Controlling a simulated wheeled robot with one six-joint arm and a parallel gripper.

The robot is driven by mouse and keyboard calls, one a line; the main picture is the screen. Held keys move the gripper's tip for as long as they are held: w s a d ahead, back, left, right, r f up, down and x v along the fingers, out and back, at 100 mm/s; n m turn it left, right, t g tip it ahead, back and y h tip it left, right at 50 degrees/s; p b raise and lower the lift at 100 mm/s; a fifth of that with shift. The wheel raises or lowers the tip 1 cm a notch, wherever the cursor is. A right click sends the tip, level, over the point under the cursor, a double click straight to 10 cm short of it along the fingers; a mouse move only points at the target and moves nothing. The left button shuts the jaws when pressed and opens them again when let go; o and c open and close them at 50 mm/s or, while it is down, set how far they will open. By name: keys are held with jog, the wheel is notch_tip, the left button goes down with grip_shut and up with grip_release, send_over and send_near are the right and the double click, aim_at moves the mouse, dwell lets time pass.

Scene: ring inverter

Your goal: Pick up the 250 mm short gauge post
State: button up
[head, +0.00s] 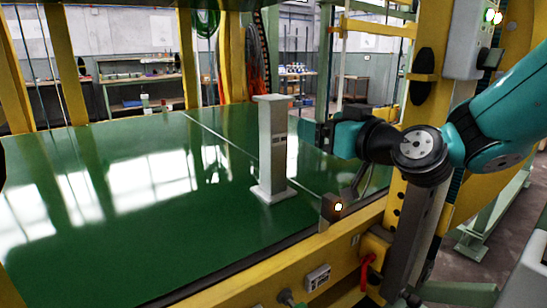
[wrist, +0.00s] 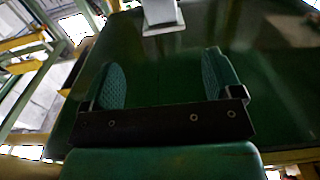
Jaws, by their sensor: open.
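The gauge post (head: 272,150) is a pale grey upright column with a wider foot and a small cap. It stands on the green table, near its front right side. In the wrist view only a lower part of the post (wrist: 161,12) and its foot show at the top edge. My gripper (head: 312,133) is just right of the post, at about the height of its upper half. In the wrist view my gripper (wrist: 165,62) has its two teal fingers wide apart with nothing between them. The post lies beyond the fingertips, roughly in line with the gap.
The glossy green table (head: 130,230) is bare left of the post. A yellow frame edge (head: 240,277) runs along the front. A small dark bracket with a light (head: 332,208) stands by the edge below my arm. A yellow upright (head: 410,180) is close to my arm.

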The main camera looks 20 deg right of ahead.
aim_at(280, 110)
jog(key=p+x, duration=0.7)
jog(key=x, duration=0.4)
jog(key=shift+s+p, duration=0.1)
jog(key=shift+p, duration=0.25)
jog(key=p+x, duration=0.3)
jog(key=x, duration=0.1)
jog(key=shift+w+a+r, duration=0.15)
jog(key=shift+w+a, duration=0.05)
jog(key=shift+w, duration=0.15)
jog(key=shift+w+a, duration=0.1)
jog(key=shift+w, duration=0.4)
jog(key=c, duration=1.4)
grip_shut()
